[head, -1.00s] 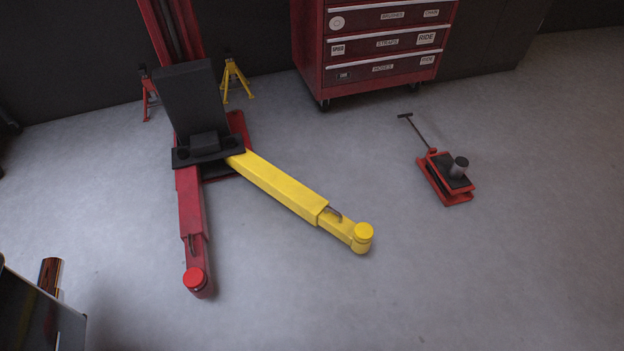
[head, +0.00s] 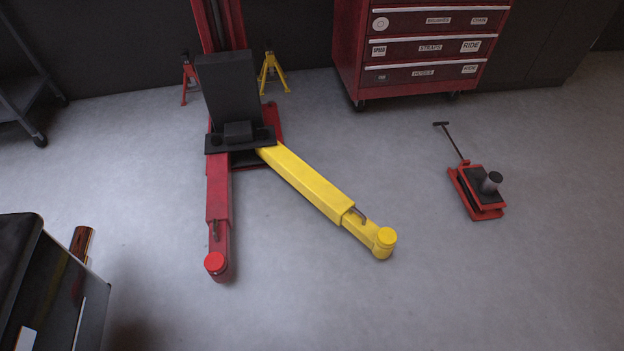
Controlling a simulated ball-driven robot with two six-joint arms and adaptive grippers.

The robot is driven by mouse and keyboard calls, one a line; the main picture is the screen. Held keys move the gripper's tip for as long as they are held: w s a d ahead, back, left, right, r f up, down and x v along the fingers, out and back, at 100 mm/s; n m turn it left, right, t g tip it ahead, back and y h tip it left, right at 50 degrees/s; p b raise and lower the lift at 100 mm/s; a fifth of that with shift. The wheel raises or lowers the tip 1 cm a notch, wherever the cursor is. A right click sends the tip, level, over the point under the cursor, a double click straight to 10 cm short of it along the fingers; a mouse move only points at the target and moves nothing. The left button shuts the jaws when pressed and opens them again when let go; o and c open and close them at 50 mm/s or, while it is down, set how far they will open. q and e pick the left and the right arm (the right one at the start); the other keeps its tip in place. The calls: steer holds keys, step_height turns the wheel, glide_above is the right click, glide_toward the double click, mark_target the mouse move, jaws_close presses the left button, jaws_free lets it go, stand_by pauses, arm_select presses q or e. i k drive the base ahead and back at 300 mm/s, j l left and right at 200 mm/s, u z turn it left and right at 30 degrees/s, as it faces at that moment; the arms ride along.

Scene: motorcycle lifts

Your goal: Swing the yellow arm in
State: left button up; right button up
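The yellow arm (head: 312,184) reaches from the black carriage (head: 234,100) of the red lift post (head: 219,25) toward the lower right, low over the floor. It ends in a round yellow pad (head: 386,236). A red arm (head: 218,195) comes from the same carriage and points toward the bottom of the picture, ending in a red pad (head: 215,262). The two arms stand apart in a V. Neither of my grippers is in the head view.
A red floor jack (head: 476,192) with a black handle stands at right. A red tool chest (head: 420,50) is at the back. A red and a yellow jack stand (head: 271,72) flank the post. A dark cabinet (head: 85,305) fills the lower left. Floor around the yellow arm is clear.

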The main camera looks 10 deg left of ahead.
mark_target(326, 198)
steer(key=i+l, duration=0.35)
steer(key=i, duration=0.2)
steer(key=i+l+u, duration=0.15)
steer(key=i+l, duration=0.2)
steer(key=i, duration=0.15)
